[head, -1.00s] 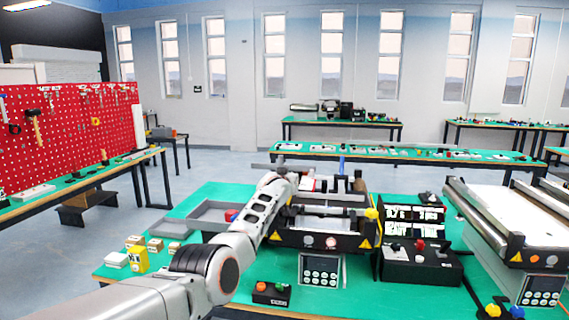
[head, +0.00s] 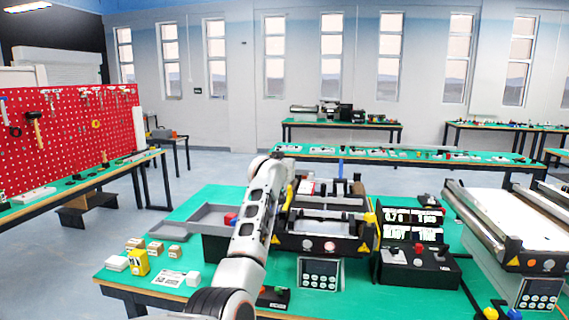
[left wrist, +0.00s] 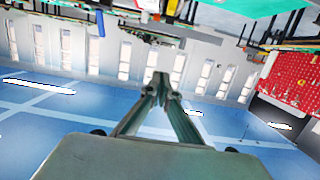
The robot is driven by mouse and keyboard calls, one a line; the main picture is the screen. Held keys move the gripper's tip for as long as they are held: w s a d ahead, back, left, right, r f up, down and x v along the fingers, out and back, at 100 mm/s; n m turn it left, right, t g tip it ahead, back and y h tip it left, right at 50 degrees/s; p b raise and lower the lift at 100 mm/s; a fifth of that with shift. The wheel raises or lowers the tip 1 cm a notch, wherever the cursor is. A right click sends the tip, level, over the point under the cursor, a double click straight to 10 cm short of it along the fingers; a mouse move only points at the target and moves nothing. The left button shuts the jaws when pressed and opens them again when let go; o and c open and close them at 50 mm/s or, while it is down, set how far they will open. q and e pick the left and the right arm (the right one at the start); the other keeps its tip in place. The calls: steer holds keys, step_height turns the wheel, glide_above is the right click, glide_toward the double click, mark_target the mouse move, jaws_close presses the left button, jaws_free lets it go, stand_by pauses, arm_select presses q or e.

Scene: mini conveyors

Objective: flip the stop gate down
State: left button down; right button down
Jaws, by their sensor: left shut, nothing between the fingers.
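The mini conveyor (head: 318,244) stands on the green table, with a white belt and a black front panel. A dark bar (head: 325,214) crosses above its belt, and a yellow piece (head: 370,218) sits at its right side. I cannot tell for sure which part is the stop gate, or whether it is up or down. My left arm reaches up along the conveyor's left side in the head view; its gripper is not clear there. In the left wrist view my left gripper (left wrist: 162,78) is shut and empty, with floor and wall beyond its tips. My right gripper is not in view.
A control box (head: 418,268) with a display behind it stands right of the conveyor. A keypad (head: 319,274) is in front. A grey tray (head: 205,217) and small boxes (head: 138,262) are at left. A larger conveyor (head: 510,225) is at far right.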

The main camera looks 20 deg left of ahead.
arm_select(q)
steer(key=shift+s+d+r, duration=0.15)
steer(key=shift+s+r, duration=0.6)
steer(key=shift+s, duration=0.05)
steer(key=shift+f, duration=0.1)
